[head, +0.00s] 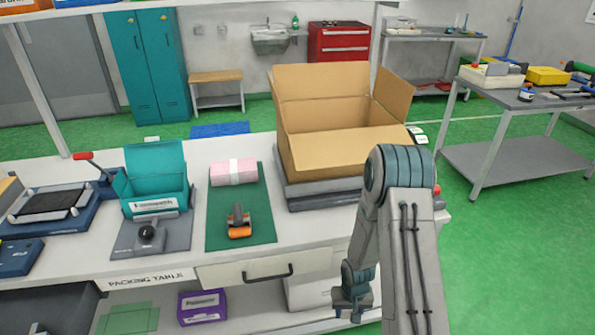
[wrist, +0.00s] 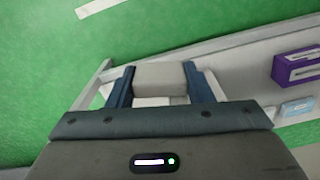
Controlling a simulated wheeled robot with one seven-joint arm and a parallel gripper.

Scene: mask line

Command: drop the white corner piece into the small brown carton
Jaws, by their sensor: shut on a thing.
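My gripper (head: 352,303) hangs low in front of the packing table, near its lower shelf. In the wrist view my gripper (wrist: 161,80) has its two blue fingers shut on a pale grey-white piece (wrist: 160,77), which looks like the white corner piece. The piece cannot be made out clearly in the head view. The only brown carton (head: 345,150) in view is a large one with open flaps, standing on a grey platform on the table top. It is above and behind my gripper. Its inner floor is hidden.
The packing table (head: 215,268) also holds a teal box (head: 155,180), a tape dispenser (head: 239,222) and a pink pack (head: 233,172). A purple box (head: 203,305) lies on the lower shelf.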

